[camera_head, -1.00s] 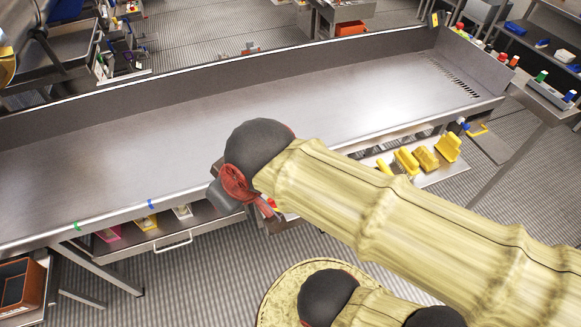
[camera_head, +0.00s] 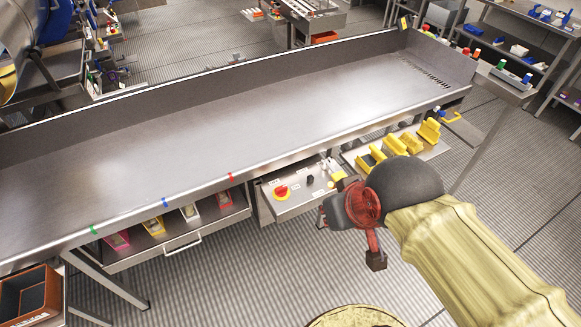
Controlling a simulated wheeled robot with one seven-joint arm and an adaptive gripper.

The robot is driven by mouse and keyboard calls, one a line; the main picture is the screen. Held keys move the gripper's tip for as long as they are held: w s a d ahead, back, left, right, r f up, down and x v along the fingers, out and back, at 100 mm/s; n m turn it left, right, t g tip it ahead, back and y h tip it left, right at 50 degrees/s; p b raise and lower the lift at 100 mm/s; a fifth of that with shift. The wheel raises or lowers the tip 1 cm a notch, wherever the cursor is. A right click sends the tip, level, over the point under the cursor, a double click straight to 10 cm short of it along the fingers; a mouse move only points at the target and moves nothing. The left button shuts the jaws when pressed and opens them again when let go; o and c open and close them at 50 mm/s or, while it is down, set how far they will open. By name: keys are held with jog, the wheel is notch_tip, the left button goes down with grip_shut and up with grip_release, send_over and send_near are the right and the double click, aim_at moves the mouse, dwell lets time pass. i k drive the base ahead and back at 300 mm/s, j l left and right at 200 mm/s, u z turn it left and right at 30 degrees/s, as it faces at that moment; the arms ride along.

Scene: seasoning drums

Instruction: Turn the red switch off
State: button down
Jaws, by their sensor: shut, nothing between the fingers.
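The red switch (camera_head: 282,191) is a round red knob on a yellow base. It sits on the sloping top of a grey control box (camera_head: 292,207) under the table's front edge. My gripper (camera_head: 326,213) is to the right of the switch, beside the box's right end, and apart from the switch in the picture. It is shut with nothing held. My dark wrist hides part of the gripper and the fingertips are hard to make out. Which way the switch is turned is too small to tell.
A black knob (camera_head: 310,180) and small yellow parts share the panel. The long steel table (camera_head: 200,150) overhangs behind the box. Yellow holders (camera_head: 410,143) stand on a shelf to the right. A drawer (camera_head: 180,236) with coloured packets is at left. The floor in front is clear.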

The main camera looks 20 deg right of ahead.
aim_at(281, 191)
jog(key=k+j+z, duration=0.1)
jog(key=k, duration=0.35)
jog(key=k+j+z, duration=0.1)
jog(key=k, duration=0.4)
jog(key=j, duration=0.1)
